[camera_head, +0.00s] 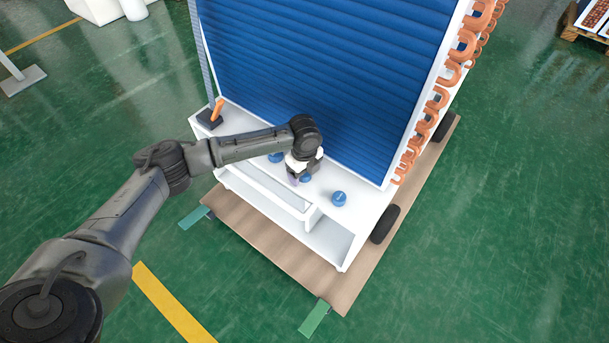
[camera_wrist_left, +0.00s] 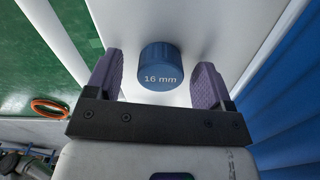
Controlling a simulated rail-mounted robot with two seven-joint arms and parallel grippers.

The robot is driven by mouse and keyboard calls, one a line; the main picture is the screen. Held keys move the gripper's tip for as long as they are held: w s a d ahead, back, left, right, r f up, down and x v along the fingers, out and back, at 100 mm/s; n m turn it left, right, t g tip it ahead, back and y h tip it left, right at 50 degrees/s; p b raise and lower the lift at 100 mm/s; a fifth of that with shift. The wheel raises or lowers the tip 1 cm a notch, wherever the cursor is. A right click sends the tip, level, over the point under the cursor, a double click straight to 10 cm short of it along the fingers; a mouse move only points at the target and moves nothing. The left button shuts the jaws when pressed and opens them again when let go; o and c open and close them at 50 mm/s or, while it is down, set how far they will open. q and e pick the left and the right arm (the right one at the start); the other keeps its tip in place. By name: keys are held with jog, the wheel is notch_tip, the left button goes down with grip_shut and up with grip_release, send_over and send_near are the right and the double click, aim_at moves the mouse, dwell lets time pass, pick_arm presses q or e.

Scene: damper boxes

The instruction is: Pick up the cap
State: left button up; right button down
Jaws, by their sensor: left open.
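A blue cap marked "16 mm" (camera_wrist_left: 160,66) stands on a white ledge (camera_wrist_left: 230,22). In the left wrist view it sits between the two purple fingers of my left gripper (camera_wrist_left: 157,80), with gaps on both sides. That gripper is open and points down over the ledge. In the head view my left gripper (camera_head: 299,179) is over the white shelf of the cart, and the cap beneath it (camera_head: 306,178) is partly hidden. Another blue cap (camera_head: 339,198) stands to the right, and a third (camera_head: 275,157) is partly hidden behind the arm. My right gripper is not seen.
The white cart (camera_head: 345,245) has a tall blue finned panel (camera_head: 330,70) behind the shelf and orange bent pipes (camera_head: 437,100) at the right. An orange-handled tool (camera_head: 217,110) stands on the left end. Open green floor (camera_head: 480,260) surrounds the cart.

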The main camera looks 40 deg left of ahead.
pick_arm(q)
jog(key=shift+c, duration=0.3)
jog(key=c, duration=0.9)
